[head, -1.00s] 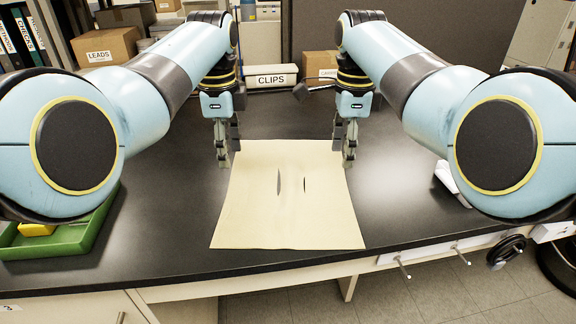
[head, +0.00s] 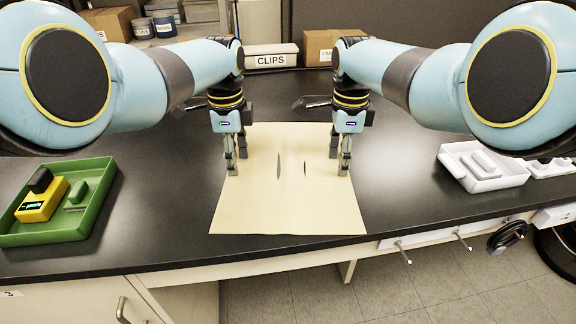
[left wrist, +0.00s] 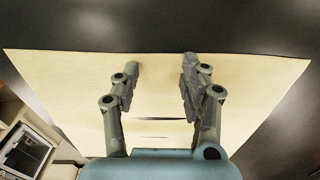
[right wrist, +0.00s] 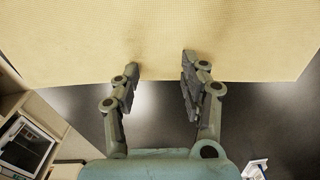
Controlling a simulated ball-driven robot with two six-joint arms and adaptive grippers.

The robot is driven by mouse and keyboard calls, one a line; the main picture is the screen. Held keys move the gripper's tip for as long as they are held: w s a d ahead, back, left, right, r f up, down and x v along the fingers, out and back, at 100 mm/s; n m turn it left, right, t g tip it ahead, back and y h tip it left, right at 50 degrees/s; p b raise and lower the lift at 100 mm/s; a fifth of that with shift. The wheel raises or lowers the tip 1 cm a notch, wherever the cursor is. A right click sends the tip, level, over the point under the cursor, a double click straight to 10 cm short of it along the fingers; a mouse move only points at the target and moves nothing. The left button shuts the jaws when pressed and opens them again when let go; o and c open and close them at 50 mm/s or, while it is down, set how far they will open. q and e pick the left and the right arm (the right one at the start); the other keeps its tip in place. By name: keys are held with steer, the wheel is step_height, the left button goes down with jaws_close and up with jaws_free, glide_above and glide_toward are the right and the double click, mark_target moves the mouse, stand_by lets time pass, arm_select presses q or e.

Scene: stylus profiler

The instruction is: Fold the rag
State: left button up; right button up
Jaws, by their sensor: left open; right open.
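The rag (head: 290,205) is a cream cloth lying spread out on the black bench, with two dark slit-like marks near its middle. My left gripper (head: 236,170) is open over the rag's left edge, pointing down. My right gripper (head: 340,170) is open over its right edge. In the left wrist view the rag (left wrist: 250,80) lies beneath the open fingers (left wrist: 160,65). In the right wrist view the rag (right wrist: 160,30) lies under the open fingertips (right wrist: 160,65), its edge crossing below them. I cannot tell whether the fingertips touch the cloth.
A green tray (head: 95,215) with a yellow device (head: 42,202) stands at the left. A white tray (head: 510,180) stands at the right. A CLIPS box (head: 271,56) and cardboard boxes (head: 318,43) stand at the back. The bench beside the rag is clear.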

arm_select(q)
steer(key=shift+f, duration=0.1)
arm_select(e)
steer(key=shift+f, duration=0.1)
arm_select(q)
steer(key=shift+s, duration=0.15)
steer(key=c, duration=0.6)
arm_select(e)
steer(key=shift+s, duration=0.1)
steer(key=c, duration=0.6)
arm_select(q)
steer(key=shift+f, duration=0.1)
jaws_close()
arm_select(e)
steer(key=shift+f, duration=0.1)
jaws_close()
arm_select(q)
steer(key=shift+s+f, duration=0.1)
arm_select(e)
steer(key=shift+s+f, duration=0.1)
